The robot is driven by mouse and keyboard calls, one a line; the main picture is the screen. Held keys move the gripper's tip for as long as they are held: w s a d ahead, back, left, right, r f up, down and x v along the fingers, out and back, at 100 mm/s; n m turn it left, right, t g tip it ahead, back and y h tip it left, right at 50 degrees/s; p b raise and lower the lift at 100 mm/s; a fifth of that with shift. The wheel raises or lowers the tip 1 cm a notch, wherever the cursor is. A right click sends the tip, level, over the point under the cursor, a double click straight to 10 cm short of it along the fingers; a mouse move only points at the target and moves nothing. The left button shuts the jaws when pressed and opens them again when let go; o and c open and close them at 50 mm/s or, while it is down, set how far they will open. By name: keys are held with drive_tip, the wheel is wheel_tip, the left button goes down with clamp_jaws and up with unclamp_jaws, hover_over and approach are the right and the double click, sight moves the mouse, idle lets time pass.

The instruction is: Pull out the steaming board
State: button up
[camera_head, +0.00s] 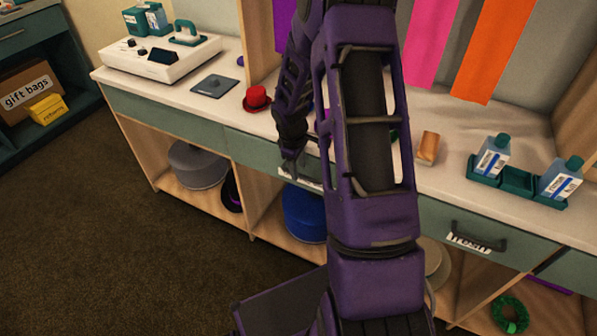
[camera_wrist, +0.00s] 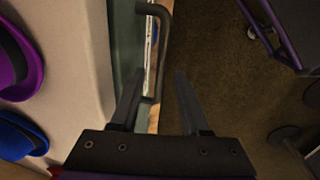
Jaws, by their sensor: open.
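A dark bar handle (camera_wrist: 165,45) on the green counter front stands out in the wrist view, beside a white label strip whose words I cannot read. My gripper (camera_wrist: 159,78) is open, with one finger on each side of the handle's near end. The fingers are not closed on the handle. In the head view my gripper (camera_head: 291,172) is at the counter front, by a partly hidden white label (camera_head: 298,178). No steaming board surface shows; I cannot tell whether this front belongs to it.
A labelled drawer with a dark handle (camera_head: 478,240) is at right. The white countertop (camera_head: 225,105) holds a red hat (camera_head: 256,99), a brush block (camera_head: 428,148) and bottles (camera_head: 492,156). Hats sit on open shelves below. The carpet (camera_head: 110,230) is clear at left.

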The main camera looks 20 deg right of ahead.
drive_tip(key=shift+w+d+f, duration=0.1)
drive_tip(key=shift+f, duration=0.6)
clamp_jaws()
idle(1.0)
